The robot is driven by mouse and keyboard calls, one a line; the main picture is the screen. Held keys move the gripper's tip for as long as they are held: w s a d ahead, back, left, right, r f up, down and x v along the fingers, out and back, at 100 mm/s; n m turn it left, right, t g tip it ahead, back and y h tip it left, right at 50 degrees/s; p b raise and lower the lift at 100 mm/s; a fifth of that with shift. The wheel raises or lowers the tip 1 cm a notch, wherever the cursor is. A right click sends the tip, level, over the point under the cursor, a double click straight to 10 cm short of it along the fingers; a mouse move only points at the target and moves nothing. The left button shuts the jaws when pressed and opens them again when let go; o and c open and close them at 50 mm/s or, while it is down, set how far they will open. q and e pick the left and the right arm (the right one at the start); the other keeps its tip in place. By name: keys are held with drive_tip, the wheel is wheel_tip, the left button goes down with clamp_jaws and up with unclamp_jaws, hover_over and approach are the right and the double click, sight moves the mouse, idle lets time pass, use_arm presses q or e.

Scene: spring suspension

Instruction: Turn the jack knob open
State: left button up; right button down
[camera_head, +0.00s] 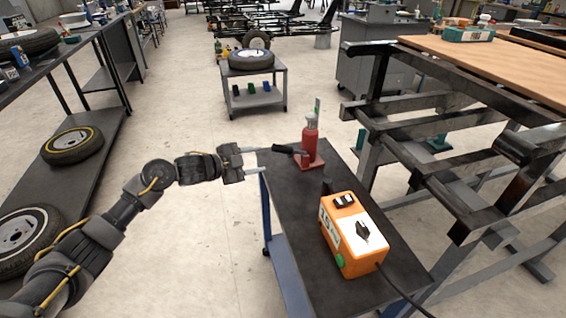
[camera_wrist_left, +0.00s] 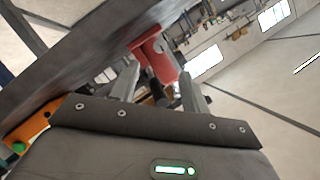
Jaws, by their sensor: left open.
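A red bottle jack (camera_head: 310,146) stands upright on the dark top of a small cart (camera_head: 292,205), near its far end. A dark knob-like handle (camera_head: 284,149) sticks out from the jack's lower left side, toward my left gripper. My left gripper (camera_head: 262,159) is open at the cart's left edge, with its fingers pointing at the jack. In the left wrist view, the red jack (camera_wrist_left: 157,58) and the dark handle (camera_wrist_left: 159,93) appear between the two spread fingers. I cannot tell whether they touch it. My right gripper is not in view.
An orange box (camera_head: 350,240) with black switches and a cable sits on the cart's near part. A dark metal frame (camera_head: 440,125) stands close to the cart's right. A shelf with tyres (camera_head: 73,144) is at the left. Floor between shelf and cart is open.

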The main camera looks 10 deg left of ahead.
use_arm(q)
drive_tip(key=b+x, duration=0.1)
drive_tip(key=x, duration=0.8)
drive_tip(key=shift+w+d+f, duration=0.1)
drive_tip(key=shift+w+d, duration=0.05)
drive_tip(key=shift+w+d+f, duration=0.15)
drive_tip(key=shift+w+d, duration=0.25)
drive_tip(key=shift+d, duration=0.15)
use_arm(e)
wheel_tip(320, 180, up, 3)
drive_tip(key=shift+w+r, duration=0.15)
use_arm(q)
drive_tip(key=c, duration=1)
